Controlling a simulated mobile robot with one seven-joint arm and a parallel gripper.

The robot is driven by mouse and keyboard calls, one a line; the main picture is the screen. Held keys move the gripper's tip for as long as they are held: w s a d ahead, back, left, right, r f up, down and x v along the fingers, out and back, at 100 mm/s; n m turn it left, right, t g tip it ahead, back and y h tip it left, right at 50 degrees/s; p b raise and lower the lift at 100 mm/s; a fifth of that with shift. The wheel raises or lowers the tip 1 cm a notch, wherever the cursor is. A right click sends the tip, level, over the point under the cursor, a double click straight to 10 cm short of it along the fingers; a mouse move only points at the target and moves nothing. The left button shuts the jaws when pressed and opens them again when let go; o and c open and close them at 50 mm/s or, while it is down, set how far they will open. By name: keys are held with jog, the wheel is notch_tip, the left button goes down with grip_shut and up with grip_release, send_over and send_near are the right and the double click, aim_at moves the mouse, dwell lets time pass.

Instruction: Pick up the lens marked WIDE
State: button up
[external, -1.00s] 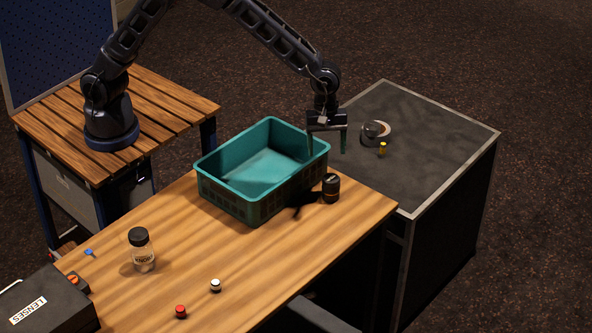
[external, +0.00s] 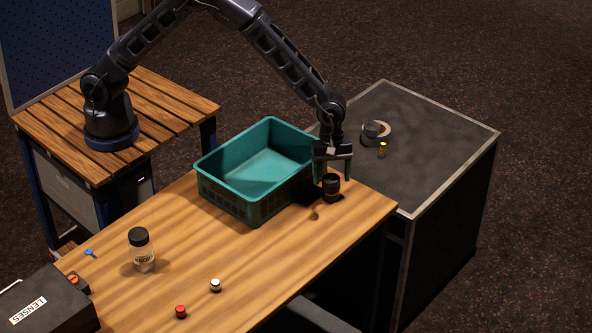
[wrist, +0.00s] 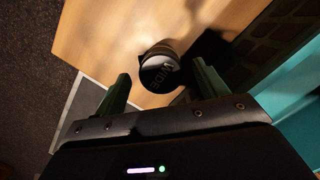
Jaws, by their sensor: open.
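The lens marked WIDE (external: 331,190) is a short black cylinder standing on the wooden desk, just right of the teal crate. In the wrist view its dark cap, lettered WIDE (wrist: 159,73), faces the camera. My gripper (external: 332,176) is open and empty, just above the lens in the external view. In the wrist view the lens shows between and beyond the two green fingertips (wrist: 157,82). The fingers do not visibly touch it; the exact height gap is hard to tell.
The teal crate (external: 206,190) stands close to the left of the lens. A jar (external: 141,255) and small knobs lie farther left. The desk in front of the lens is clear.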

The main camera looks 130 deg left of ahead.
aim_at(332, 178)
jog(key=f, duration=0.3)
jog(key=shift+w+d+f, duration=0.2)
jog(key=shift+d+f, duration=0.05)
jog(key=shift+c, duration=0.4)
jog(key=shift+r, duration=0.1)
jog(key=c, duration=1.2)
